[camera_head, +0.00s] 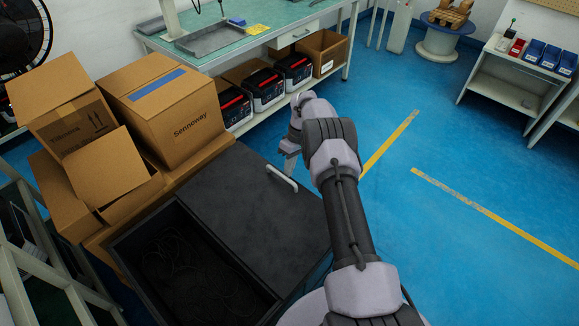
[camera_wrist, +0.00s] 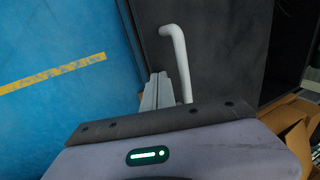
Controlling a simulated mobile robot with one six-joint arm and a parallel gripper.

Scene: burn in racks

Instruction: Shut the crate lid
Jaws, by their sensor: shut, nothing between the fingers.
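The dark crate (camera_head: 232,264) stands at the lower middle of the head view. Its near-left part is open, and dark coiled cables show inside. The flat dark lid (camera_head: 235,190) lies over the far-right part, and its panel also shows in the wrist view (camera_wrist: 225,50). A white bar handle (camera_head: 283,179) sits near the lid's far-right edge; in the wrist view the handle (camera_wrist: 175,55) runs down behind the fingers. My gripper (camera_head: 290,172) is shut and empty, beside the handle on its outer side. I cannot tell if the fingers touch it.
Cardboard boxes (camera_head: 163,110) are stacked against the crate's left side. A green-topped workbench (camera_head: 270,18) with cases on its lower shelf stands behind. Blue floor (camera_head: 420,130) with yellow lines is clear to the right. A grey metal frame (camera_head: 40,255) stands at the lower left.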

